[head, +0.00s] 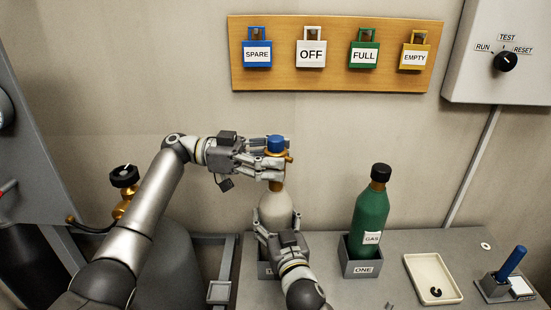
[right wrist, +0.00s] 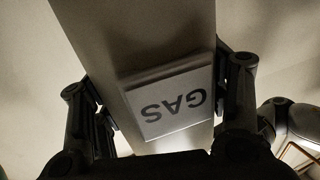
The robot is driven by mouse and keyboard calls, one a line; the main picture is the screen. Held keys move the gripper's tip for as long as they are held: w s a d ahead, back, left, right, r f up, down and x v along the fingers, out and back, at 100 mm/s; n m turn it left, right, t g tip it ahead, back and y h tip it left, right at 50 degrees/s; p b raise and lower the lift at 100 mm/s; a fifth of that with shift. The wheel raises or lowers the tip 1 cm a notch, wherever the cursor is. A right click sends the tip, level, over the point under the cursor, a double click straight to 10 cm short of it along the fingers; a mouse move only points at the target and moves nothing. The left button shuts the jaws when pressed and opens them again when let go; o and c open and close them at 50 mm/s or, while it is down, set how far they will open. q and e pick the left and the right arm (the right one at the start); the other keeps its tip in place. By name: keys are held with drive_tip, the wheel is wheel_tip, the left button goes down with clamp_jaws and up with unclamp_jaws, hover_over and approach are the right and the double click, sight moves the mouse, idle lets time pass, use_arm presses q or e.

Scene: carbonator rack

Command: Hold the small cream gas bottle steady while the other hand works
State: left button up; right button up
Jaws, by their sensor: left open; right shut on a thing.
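The small cream gas bottle (head: 277,205) stands upright in a grey holder (head: 264,270) on the bench. A brass valve (head: 276,184) with a blue knob (head: 276,143) tops it. My right gripper (head: 280,222) is shut on the bottle's body from the front. In the right wrist view the bottle (right wrist: 145,45) lies between both fingers, with its GAS label (right wrist: 168,105) upside down. My left gripper (head: 272,162) is open, its fingers on either side of the valve just below the blue knob. Whether they touch it I cannot tell.
A green gas bottle (head: 370,215) with a black cap stands right in a holder marked ONE (head: 362,268). Padlocks hang on a wooden board (head: 285,30).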

sight(275, 137)
use_arm(q)
drive_tip(key=shift+r, duration=2.2)
